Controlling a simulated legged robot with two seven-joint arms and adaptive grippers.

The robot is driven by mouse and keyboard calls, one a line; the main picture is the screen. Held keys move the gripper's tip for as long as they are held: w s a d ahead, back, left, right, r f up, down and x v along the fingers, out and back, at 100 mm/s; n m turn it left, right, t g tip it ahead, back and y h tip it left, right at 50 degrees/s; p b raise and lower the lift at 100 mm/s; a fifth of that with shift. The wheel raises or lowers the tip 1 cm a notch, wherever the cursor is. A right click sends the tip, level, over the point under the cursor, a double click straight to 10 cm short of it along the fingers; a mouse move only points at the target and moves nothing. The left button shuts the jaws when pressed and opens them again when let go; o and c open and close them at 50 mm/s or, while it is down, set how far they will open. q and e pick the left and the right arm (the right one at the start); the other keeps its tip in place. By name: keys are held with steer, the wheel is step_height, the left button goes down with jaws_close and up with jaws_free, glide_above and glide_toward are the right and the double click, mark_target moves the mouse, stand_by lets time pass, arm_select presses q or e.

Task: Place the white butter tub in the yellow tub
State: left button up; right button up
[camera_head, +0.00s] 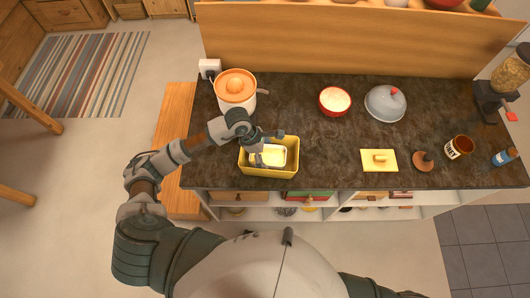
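The yellow tub (283,171) stands at the front left of the dark counter. The white butter tub (270,158), with pale yellow contents, shows within the yellow tub's rim. My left gripper (269,147) is over the yellow tub at the butter tub's back left side. Its two fingers look spread apart, one near the back rim and one at the butter tub's left. I cannot tell whether a finger touches the butter tub. My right gripper is out of view; only part of my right arm shows at the bottom edge.
An orange-topped juicer (236,87) stands behind the yellow tub. A red bowl (334,101), grey dome (385,103), yellow butter-dish lid (379,160), brown round item (424,161), mug (459,147) and blue bottle (504,157) stand to the right. The counter's middle is clear.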

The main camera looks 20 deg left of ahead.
arm_select(q)
steer(key=shift+d, duration=0.3)
steer(key=shift+d+r, duration=0.2)
steer(key=shift+r, duration=0.05)
steer(key=v, duration=0.4)
step_height(320, 180, up, 7)
steer(key=b, duration=0.1)
glide_above(264, 160)
steer(key=a, duration=0.3)
steer(key=shift+s, duration=0.4)
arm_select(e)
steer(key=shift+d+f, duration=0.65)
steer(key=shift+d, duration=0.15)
arm_select(q)
steer(key=shift+a, duration=0.1)
